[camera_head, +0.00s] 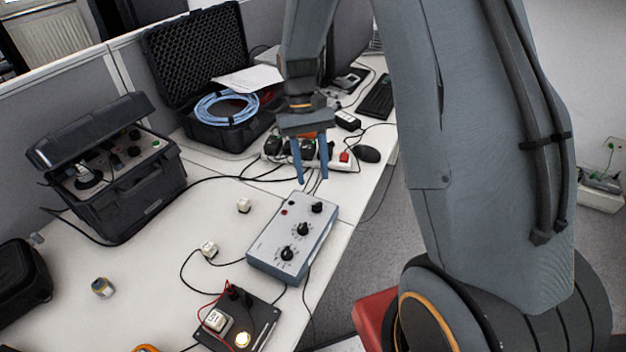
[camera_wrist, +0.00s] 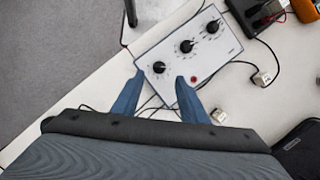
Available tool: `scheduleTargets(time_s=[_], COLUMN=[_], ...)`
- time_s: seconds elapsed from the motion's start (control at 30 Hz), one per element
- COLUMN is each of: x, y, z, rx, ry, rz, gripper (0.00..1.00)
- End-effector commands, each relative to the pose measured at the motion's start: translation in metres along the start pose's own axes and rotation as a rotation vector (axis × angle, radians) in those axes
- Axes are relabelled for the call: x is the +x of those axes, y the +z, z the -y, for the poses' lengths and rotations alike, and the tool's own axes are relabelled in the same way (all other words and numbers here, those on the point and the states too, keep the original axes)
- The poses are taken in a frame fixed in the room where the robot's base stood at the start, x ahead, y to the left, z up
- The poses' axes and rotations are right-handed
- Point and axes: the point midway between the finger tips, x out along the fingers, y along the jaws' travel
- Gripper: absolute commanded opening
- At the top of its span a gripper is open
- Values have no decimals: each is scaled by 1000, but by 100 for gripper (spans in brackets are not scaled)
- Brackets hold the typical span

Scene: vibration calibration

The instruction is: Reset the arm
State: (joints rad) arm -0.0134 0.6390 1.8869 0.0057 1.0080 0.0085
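My gripper (camera_head: 312,182) hangs fingers-down at the end of my arm, above the white table (camera_head: 150,265). Its two blue fingers are spread apart with nothing between them. In the wrist view the gripper (camera_wrist: 158,90) points toward a grey-blue control box (camera_wrist: 212,62) with several black knobs and a red button. The same control box (camera_head: 270,250) lies on the table just below and in front of the fingertips in the head view. The fingers appear apart from the box.
A black case (camera_head: 135,205) with a control panel stands at left. An open case (camera_head: 205,135) holds a blue cable coil. A power strip (camera_head: 335,160) lies behind the gripper. Small white cubes (camera_head: 243,205), a black plate (camera_head: 262,320) and loose cables lie around the control box.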

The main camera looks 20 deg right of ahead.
Motion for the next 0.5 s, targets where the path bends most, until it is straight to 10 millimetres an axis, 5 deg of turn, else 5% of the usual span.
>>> scheduleTargets(time_s=[0.5], x=[-2], y=[4], z=[0], rx=[0], ry=[0], rz=[-11], gripper=[40])
